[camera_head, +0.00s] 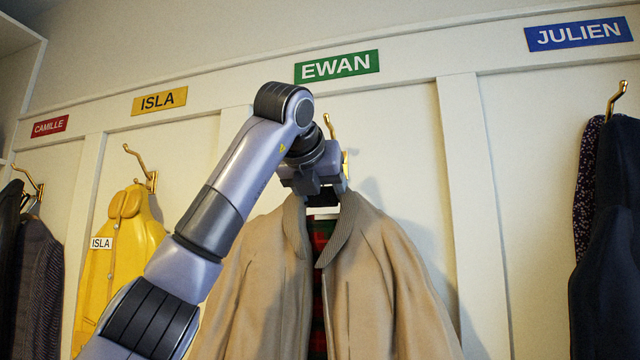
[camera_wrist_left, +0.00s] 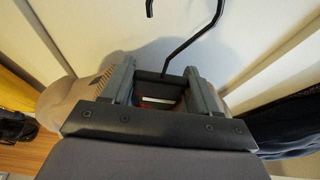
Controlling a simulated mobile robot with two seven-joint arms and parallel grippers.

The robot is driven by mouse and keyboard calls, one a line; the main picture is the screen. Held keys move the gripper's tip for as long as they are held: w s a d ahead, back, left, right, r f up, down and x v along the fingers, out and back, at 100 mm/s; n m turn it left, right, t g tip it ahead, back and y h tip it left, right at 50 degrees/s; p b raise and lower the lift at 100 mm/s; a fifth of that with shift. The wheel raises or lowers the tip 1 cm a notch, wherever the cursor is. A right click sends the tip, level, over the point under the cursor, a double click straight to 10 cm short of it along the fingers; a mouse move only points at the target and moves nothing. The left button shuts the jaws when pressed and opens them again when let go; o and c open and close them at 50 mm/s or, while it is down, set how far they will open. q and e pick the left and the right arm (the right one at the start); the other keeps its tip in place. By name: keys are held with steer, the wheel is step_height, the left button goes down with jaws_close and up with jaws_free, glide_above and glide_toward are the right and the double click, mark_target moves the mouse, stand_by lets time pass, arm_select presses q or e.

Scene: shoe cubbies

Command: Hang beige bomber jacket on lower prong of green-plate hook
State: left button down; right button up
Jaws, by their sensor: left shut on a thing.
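The beige bomber jacket (camera_head: 265,290) hangs upright in front of the wall panel below the green EWAN plate (camera_head: 337,67). My left gripper (camera_head: 323,195) is shut at its collar, at the top of the hanger. A red and dark plaid lining shows in the jacket's opening. The brass hook under the green plate shows its upper prong (camera_head: 329,125) just above my gripper. My wrist hides most of the lower prong. In the left wrist view, a dark bent rod (camera_wrist_left: 205,30), seemingly the hanger's hook, rises beyond my left gripper (camera_wrist_left: 160,78). Whether it touches the prong cannot be told.
A yellow raincoat (camera_head: 120,245) hangs left under the yellow ISLA plate (camera_head: 159,101). Dark clothes (camera_head: 40,275) hang at the far left. Dark garments (camera_head: 608,250) hang at the far right under the blue JULIEN plate (camera_head: 578,33). The panel right of the jacket is clear.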

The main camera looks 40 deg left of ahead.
arm_select(q)
steer(key=shift+w+a+p, duration=0.35)
steer(key=shift+w+p, duration=0.1)
steer(key=shift+w, duration=0.2)
steer(key=shift+w+a+p, duration=0.4)
steer(key=shift+w+p, duration=0.1)
steer(key=shift+w, duration=0.2)
steer(key=shift+w+a+p, duration=0.35)
steer(key=shift+w+p, duration=0.1)
steer(key=shift+w, duration=0.2)
steer(key=shift+x, duration=1.95)
steer(key=shift+c, duration=1)
jaws_free()
steer(key=shift+r, duration=0.1)
